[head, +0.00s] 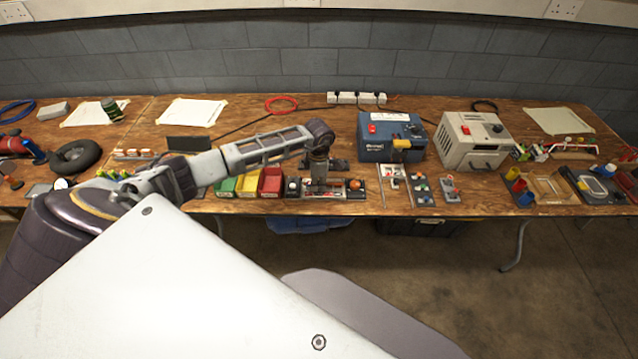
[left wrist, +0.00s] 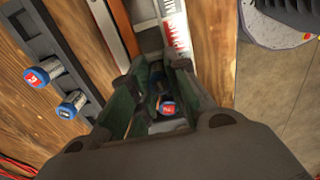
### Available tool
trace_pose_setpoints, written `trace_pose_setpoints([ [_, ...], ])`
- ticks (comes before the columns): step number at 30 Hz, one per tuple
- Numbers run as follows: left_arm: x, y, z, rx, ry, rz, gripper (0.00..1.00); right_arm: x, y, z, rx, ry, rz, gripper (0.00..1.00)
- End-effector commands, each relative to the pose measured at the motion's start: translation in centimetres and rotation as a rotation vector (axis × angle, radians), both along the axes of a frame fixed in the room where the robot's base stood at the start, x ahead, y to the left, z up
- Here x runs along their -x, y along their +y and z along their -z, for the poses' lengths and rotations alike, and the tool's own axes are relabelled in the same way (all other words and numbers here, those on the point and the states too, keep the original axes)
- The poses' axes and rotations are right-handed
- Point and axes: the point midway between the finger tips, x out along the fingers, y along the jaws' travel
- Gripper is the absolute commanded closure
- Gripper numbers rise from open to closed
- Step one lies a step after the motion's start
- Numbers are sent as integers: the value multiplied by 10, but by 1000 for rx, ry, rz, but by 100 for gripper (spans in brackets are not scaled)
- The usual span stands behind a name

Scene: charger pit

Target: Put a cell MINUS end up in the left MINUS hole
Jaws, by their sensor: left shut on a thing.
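My left gripper (head: 319,182) points down over the front of the workbench, among small parts right of the coloured bins. In the left wrist view its dark fingers (left wrist: 160,95) are closed around a cell (left wrist: 167,107). That cell has a blue body and a red end facing the camera; its far end is hidden. The left MINUS hole cannot be made out. My right gripper is not in view.
Green, yellow and red bins (head: 270,181) stand left of the gripper. A blue box (head: 385,150) and a beige box (head: 465,150) stand behind to the right. A panel of small parts (head: 420,188) lies right.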

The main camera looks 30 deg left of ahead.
Motion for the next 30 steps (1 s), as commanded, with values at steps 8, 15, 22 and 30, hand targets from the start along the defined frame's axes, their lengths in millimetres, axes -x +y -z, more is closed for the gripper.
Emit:
trace_pose_setpoints([
  [8,0,0,2,0,0,0,100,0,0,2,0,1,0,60],
  [15,0,0,2,0,0,0,66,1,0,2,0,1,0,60],
  [22,0,0,2,0,0,0,58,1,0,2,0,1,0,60],
  [30,0,0,2,0,0,0,58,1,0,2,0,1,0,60],
])
